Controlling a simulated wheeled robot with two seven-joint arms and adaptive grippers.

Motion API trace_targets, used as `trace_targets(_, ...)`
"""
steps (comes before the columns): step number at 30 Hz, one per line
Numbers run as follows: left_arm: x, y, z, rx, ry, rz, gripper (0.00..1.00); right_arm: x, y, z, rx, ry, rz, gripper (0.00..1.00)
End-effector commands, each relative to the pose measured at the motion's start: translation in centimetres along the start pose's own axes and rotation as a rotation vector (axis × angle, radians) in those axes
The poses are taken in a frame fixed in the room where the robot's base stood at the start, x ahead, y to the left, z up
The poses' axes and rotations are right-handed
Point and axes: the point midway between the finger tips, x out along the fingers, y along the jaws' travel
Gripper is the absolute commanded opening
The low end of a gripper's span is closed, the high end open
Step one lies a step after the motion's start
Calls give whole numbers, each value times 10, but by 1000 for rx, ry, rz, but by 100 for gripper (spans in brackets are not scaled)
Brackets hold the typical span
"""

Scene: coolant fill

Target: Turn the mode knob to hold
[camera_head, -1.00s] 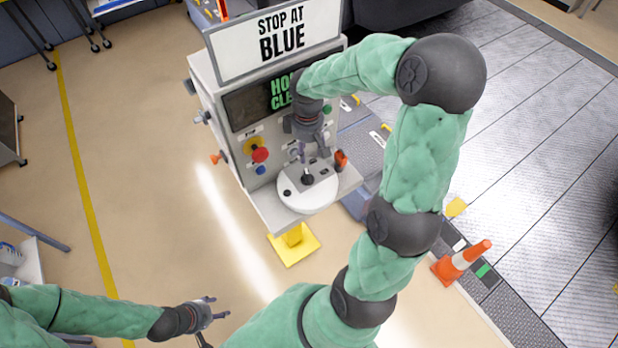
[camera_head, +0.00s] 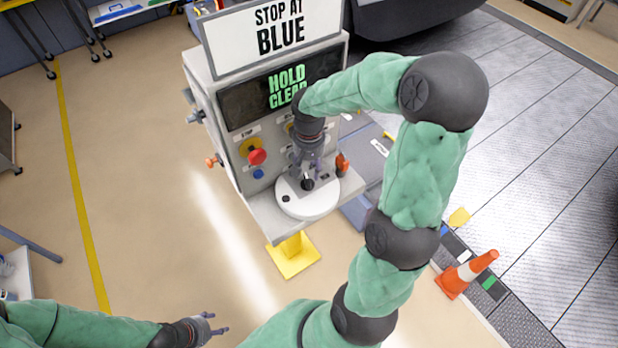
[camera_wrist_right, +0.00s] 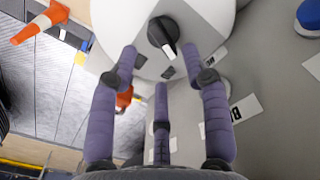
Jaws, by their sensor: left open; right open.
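The mode knob (camera_head: 307,184) is a small black knob with a pale pointer line, on a white round dial plate (camera_head: 310,203) at the front of the grey console. In the right wrist view the knob (camera_wrist_right: 163,33) lies just beyond the fingertips, with its pointer aimed toward the lower right of that picture. My right gripper (camera_head: 305,168) is open, fingers spread around the approach to the knob; no contact is visible. Its purple fingers also show in the right wrist view (camera_wrist_right: 160,70). My left gripper (camera_head: 213,325) is open and empty, low above the floor at the lower left.
The console screen (camera_head: 283,88) reads "HOLD CLEAR" under a "STOP AT BLUE" sign (camera_head: 278,33). A red stop button (camera_head: 257,157), a blue button (camera_head: 258,174) and orange-red valves (camera_head: 342,163) sit near. Floor at left is clear.

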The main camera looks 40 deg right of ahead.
Motion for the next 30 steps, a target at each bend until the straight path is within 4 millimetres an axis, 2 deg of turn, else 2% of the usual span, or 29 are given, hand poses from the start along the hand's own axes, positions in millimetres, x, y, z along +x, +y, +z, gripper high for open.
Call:
trace_targets(3,4,-2,0,0,0,0,56,22,0,0,-1,-3,1,48)
trace_targets(9,8,-3,0,0,0,0,56,46,0,0,-2,0,1,48)
trace_targets(14,9,-3,0,0,0,0,56,53,0,0,-1,1,0,48)
trace_targets(22,9,-3,0,0,0,0,56,54,0,0,-1,1,0,48)
trace_targets(23,9,-3,0,0,0,0,56,54,0,0,-1,1,0,42)
trace_targets(27,9,-3,0,0,0,0,56,54,0,0,-1,1,0,3)
trace_targets(30,9,-3,0,0,0,0,56,54,0,0,-2,1,0,0)
